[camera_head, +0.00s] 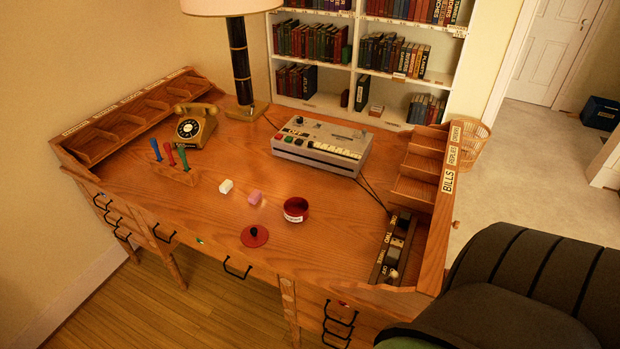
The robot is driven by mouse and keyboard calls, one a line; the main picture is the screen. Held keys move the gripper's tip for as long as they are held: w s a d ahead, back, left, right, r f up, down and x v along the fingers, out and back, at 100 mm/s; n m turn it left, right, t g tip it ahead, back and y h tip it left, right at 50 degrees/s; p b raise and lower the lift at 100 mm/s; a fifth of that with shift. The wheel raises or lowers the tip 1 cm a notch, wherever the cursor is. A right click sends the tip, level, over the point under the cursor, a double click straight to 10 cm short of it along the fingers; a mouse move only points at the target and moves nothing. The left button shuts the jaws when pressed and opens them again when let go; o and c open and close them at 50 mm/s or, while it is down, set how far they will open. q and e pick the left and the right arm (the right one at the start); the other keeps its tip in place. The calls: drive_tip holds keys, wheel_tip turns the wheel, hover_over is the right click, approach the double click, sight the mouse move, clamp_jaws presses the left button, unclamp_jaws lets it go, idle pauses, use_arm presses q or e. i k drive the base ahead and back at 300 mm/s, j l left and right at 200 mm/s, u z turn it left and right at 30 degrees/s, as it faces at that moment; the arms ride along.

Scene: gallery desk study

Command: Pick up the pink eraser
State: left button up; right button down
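The pink eraser (255,197) lies on the wooden desk top, near the middle of the desk. A white eraser-like block (226,187) lies just to its left, apart from it. A red round container (296,209) with a white label stands to its right. No gripper or arm of mine shows in the head view, so I cannot see where either one is.
On the desk (215,230) are a telephone (196,126), a lamp (239,62), a grey keyed machine (322,146), a stand with coloured handles (175,166), a red knobbed lid (255,236) and a switch box (392,249). A dark chair (530,290) stands at right front.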

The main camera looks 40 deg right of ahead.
sight(256, 195)
drive_tip(key=z, duration=0.85)
drive_tip(key=k+u, duration=0.15)
drive_tip(key=i+j, duration=0.05)
